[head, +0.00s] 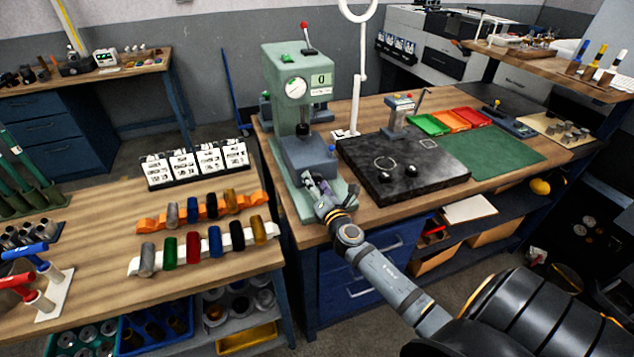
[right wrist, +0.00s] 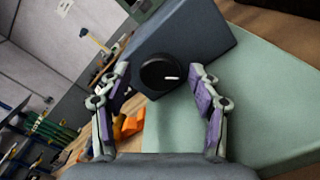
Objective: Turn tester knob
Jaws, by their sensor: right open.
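The tester (head: 298,85) is a green machine with a dial gauge, a small display and a red-tipped lever, standing at the left end of the right workbench. Its dark grey lower block (right wrist: 205,40) carries the black round knob (right wrist: 158,74) with a white mark pointing right. My right gripper (head: 318,186) is at the front of the tester's base. In the right wrist view my right gripper (right wrist: 158,95) is open, its purple-padded fingers either side of the knob and apart from it. The knob is hidden in the head view. My left gripper is not in view.
A black stone plate (head: 440,180) with two small round parts lies right of the tester, beside a green mat (head: 500,152) and coloured trays (head: 463,119). The left table (head: 100,215) holds racks of coloured cylinders. A narrow gap separates the two benches.

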